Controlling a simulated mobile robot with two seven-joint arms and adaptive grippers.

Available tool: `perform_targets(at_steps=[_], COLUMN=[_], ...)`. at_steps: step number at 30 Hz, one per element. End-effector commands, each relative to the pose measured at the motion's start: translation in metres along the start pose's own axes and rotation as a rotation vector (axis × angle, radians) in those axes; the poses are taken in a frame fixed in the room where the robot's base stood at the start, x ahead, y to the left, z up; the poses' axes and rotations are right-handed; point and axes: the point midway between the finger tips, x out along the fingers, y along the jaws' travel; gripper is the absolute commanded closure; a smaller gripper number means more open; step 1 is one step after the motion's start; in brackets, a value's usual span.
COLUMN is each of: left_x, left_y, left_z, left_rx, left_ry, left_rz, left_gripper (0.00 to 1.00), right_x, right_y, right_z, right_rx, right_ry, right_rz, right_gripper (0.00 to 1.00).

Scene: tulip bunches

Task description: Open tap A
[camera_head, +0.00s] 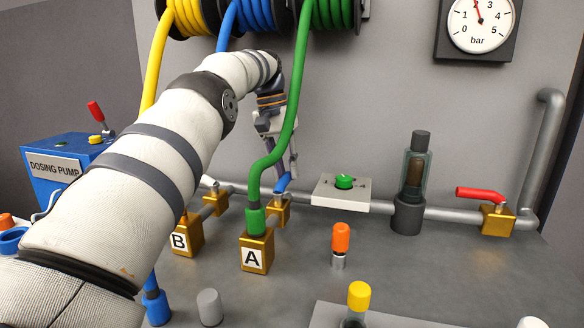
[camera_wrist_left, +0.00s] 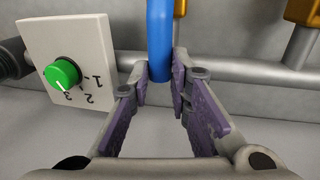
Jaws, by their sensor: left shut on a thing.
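Tap A is a brass valve (camera_head: 278,211) on the grey pipe, behind the brass block marked A (camera_head: 256,254) with the green hose in it. Its blue lever (camera_head: 283,183) shows beside my left gripper (camera_head: 291,172), which reaches down from above and is partly hidden by the green hose. In the left wrist view the blue lever (camera_wrist_left: 159,40) stands between the purple-padded fingers of the left gripper (camera_wrist_left: 162,88), which is shut on it near the fingertips. My right gripper is in neither view.
A white panel (camera_head: 340,200) with a green dial (camera_head: 344,181) stands close right of the gripper. The green hose (camera_head: 291,120) hangs in front of it. Block B (camera_head: 187,240) is left of A. A red-levered valve (camera_head: 497,220) and a dark cylinder (camera_head: 409,214) stand further right.

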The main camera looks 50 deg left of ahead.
Motion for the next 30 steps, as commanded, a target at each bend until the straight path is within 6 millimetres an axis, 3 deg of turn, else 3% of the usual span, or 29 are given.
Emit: perform_targets(at_steps=[12, 13, 15, 30], left_x=[0.0013, 0.0014, 0.0013, 0.0025], left_y=[0.0004, 0.0005, 0.0003, 0.0049], left_z=[0.0020, 0.0020, 0.0018, -0.0012], left_rx=[0.009, 0.009, 0.008, -0.011], left_ry=[-0.010, -0.010, -0.009, -0.001], left_rz=[0.002, 0.002, 0.002, -0.001], left_gripper=[1.00, 0.75, 0.62, 0.62], right_x=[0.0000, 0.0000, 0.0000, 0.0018], right_y=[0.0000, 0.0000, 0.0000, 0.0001], right_z=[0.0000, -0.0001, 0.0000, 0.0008], right_rx=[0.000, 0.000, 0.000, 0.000], right_ry=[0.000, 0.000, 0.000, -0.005], right_rz=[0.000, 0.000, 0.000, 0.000], right_gripper=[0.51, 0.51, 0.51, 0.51])
